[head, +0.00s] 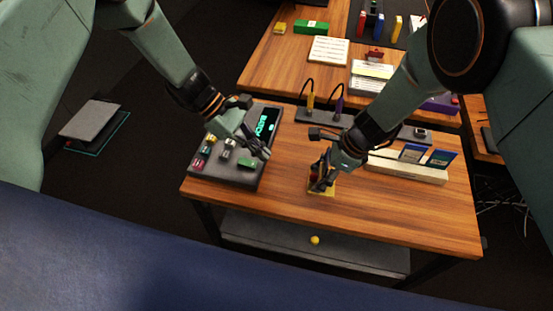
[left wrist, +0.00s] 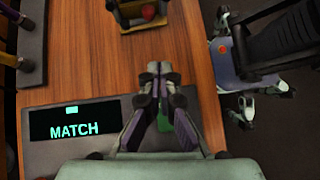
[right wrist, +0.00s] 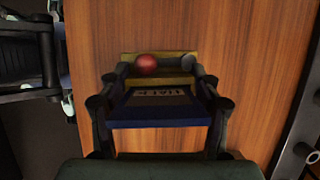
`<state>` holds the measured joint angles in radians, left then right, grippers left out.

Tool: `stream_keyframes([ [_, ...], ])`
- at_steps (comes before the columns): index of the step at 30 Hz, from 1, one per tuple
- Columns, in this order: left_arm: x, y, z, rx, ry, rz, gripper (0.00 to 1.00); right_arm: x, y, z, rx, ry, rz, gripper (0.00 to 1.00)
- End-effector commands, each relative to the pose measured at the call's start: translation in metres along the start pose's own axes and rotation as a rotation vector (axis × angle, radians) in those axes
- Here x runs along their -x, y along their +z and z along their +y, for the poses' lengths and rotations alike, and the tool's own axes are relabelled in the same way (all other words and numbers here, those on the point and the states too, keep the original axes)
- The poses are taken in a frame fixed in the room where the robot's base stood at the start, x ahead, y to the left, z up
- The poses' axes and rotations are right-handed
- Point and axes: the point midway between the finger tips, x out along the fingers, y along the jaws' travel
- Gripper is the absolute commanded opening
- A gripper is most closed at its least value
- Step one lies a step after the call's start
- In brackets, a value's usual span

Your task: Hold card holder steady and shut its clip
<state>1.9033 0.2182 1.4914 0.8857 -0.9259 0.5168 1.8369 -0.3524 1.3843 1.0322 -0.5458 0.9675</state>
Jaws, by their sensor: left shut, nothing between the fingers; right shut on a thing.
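What looks like the card holder stands on the wooden table: a yellow base (right wrist: 160,60) with a red ball (right wrist: 146,64) and a dark grey knob, and a dark blue lettered piece (right wrist: 160,108) nearer the right wrist camera. My right gripper (head: 320,183) is shut on it, one finger at each side. The arm partly hides it in the head view; I cannot tell which part is the clip or how it stands. My left gripper (head: 258,152) is shut and empty above the right edge of the dark panel, apart from the holder. In the left wrist view its fingertips (left wrist: 158,70) point toward the holder.
The dark panel (head: 215,172) has a screen reading MATCH (left wrist: 75,131) and a green piece (head: 246,164) below my left gripper. A pale rack (head: 405,172) with cards stands right of my right gripper. Dark stands with cables (head: 322,116) are behind. The table's front is clear.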

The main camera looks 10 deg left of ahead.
Motion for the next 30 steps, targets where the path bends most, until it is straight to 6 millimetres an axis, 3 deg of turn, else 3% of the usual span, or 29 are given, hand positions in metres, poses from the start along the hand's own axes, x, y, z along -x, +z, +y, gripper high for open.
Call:
stream_keyframes([
  [6,0.023,0.0,-0.004,0.0,0.0,-0.001,0.0,0.0,0.0,0.0,0.0,0.0,0.0,0.39],
  [16,0.026,0.0,-0.005,0.0,-0.001,0.0,0.0,0.0,0.0,0.0,0.0,0.0,0.0,0.39],
  [17,0.026,0.0,-0.005,0.0,-0.001,0.0,0.0,0.0,0.0,0.0,0.0,0.0,0.0,0.66],
  [25,0.025,0.0,-0.004,0.0,-0.001,0.0,0.0,0.0,0.0,0.0,0.0,0.0,0.0,0.89],
  [30,0.025,0.0,-0.004,0.0,-0.001,0.0,0.0,0.0,0.0,0.0,0.0,0.0,0.0,0.9],
])
